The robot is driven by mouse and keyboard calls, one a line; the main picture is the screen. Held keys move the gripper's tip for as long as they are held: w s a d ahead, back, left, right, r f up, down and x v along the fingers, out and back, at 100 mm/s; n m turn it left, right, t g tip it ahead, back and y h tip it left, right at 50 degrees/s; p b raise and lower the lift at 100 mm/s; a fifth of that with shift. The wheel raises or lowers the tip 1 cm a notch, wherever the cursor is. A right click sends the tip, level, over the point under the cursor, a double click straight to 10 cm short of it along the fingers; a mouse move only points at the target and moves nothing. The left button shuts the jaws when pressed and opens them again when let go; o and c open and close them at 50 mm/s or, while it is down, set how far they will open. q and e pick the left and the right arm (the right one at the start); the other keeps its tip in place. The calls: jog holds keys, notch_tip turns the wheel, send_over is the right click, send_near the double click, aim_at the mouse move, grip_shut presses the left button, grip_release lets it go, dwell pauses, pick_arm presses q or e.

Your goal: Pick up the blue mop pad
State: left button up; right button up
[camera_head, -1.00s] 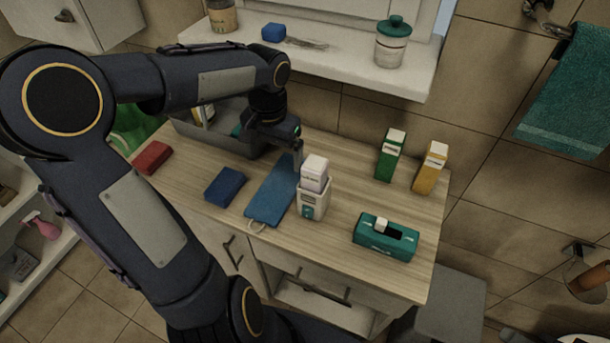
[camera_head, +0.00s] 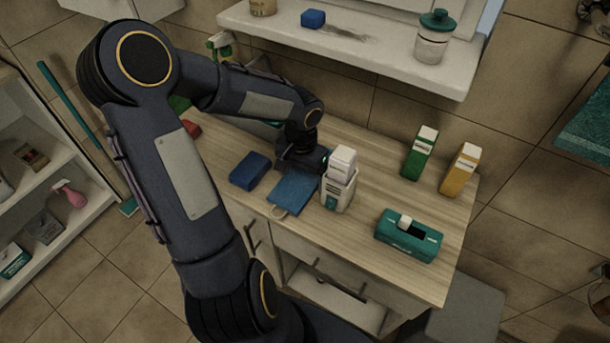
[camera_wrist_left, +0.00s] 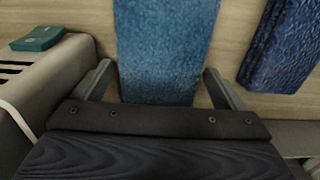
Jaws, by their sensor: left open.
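The blue mop pad (camera_head: 292,194) lies flat on the wooden counter, with a pale loop at its near end. My left gripper (camera_head: 312,168) is low over its far end and hides that part. In the left wrist view, the pad (camera_wrist_left: 167,45) runs between the two spread fingers of my left gripper (camera_wrist_left: 162,88). The gripper is open, with a finger on each side of the pad and a gap of bare counter showing beside it. My right gripper is not in view.
A dark blue sponge (camera_head: 250,170) lies left of the pad; it also shows in the wrist view (camera_wrist_left: 285,45). A white-and-grey container (camera_head: 338,192) stands close on the right. A teal box (camera_head: 408,236), green carton (camera_head: 419,154) and yellow carton (camera_head: 460,169) stand farther right.

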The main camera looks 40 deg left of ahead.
pick_arm(q)
jog(key=shift+c, duration=0.4)
jog(key=c, duration=0.7)
jog(key=shift+o, duration=0.2)
jog(key=shift+r, duration=0.1)
